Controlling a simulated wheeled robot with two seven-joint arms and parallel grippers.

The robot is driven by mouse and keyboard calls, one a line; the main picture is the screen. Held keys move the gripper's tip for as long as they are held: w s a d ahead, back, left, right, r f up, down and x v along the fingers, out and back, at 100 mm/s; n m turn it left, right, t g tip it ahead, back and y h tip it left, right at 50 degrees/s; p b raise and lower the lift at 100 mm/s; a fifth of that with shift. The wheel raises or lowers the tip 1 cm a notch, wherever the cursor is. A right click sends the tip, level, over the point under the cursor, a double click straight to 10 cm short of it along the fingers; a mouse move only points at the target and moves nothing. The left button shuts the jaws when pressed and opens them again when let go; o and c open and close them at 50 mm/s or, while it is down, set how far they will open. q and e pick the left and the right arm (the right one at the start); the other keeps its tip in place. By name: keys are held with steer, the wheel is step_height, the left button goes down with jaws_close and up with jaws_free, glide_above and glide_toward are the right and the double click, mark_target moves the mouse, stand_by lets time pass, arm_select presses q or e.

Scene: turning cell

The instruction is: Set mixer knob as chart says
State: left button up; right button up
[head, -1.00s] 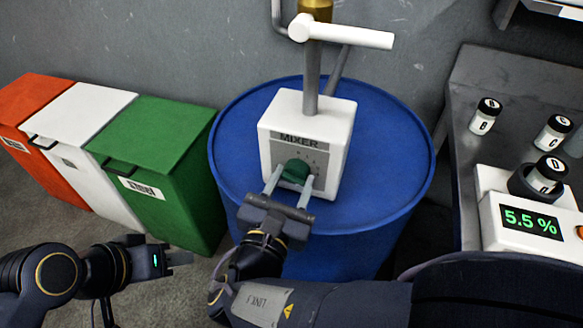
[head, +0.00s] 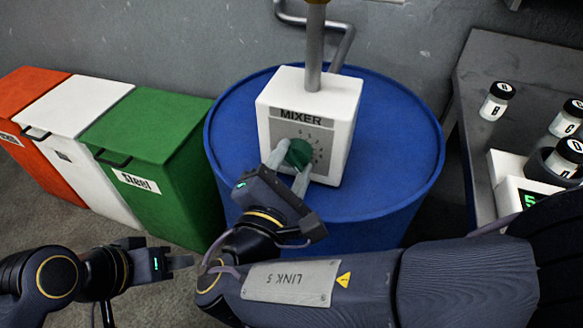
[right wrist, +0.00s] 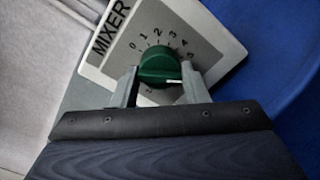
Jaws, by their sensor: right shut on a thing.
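The white mixer box (head: 338,108) stands on a blue drum, with its grey dial face towards me. Its green knob (head: 300,152) sits in the middle of the dial. My right gripper (head: 289,170) is shut on the knob and tilted. In the right wrist view the knob (right wrist: 157,64) is between the two fingers (right wrist: 160,82). Its white mark points right, past the printed 5, close to the right finger. The numbers beyond 5 are hidden there. My left gripper (head: 180,262) is low at the left, away from the mixer; its finger gap is unclear. I see no chart.
The blue drum (head: 405,160) has a pipe rising behind the mixer. Orange (head: 32,85), white (head: 85,105) and green (head: 150,125) bins stand left. A grey bench (head: 500,60) at right holds several lidded jars and a white display unit (head: 507,195), partly hidden by my arm.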

stand_by(0.3)
steer(key=o, duration=1)
steer(key=shift+c, duration=0.2)
steer(key=v, duration=0.7)
steer(key=shift+s, duration=0.35)
steer(key=shift+a, duration=0.1)
